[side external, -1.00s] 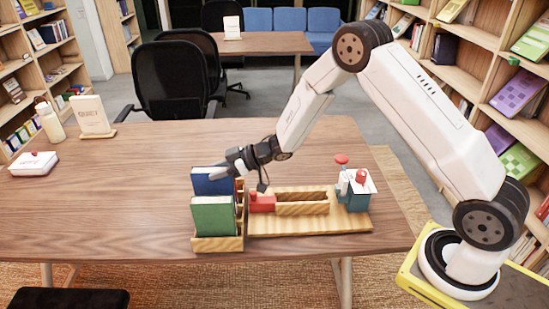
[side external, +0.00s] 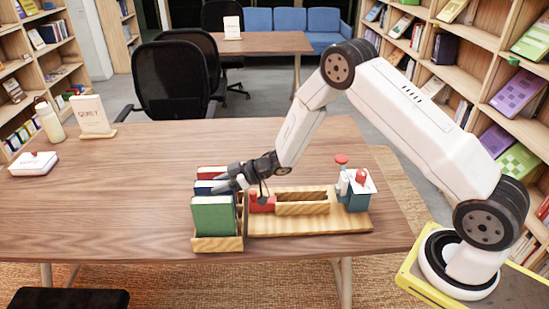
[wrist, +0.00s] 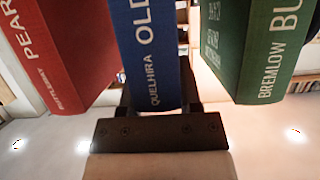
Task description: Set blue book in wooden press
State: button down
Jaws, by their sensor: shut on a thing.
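The blue book (side external: 203,187) stands between the red book (side external: 212,172) behind and the green book (side external: 213,215) in front, at the wooden rack (side external: 218,244). Its lower part is hidden by the green book. My gripper (side external: 222,184) reaches in from the right and is shut on the blue book. In the wrist view the blue book (wrist: 150,45) is central, with the red book at left and the green at right. The wooden press (side external: 290,228) lies just right of the rack, with wooden rails (side external: 302,208) and a red block (side external: 262,205) at its left end.
A blue-grey box (side external: 352,200) with red knobs stands at the press's right end. A sign (side external: 92,115), a bottle (side external: 49,121) and a white case (side external: 33,164) are at the table's far left. The table (side external: 120,200) left of the rack is clear.

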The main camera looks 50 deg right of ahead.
jog(key=shift+c, duration=1.4)
grip_release()
jog(key=v, duration=0.8)
jog(key=shift+w+r, duration=0.1)
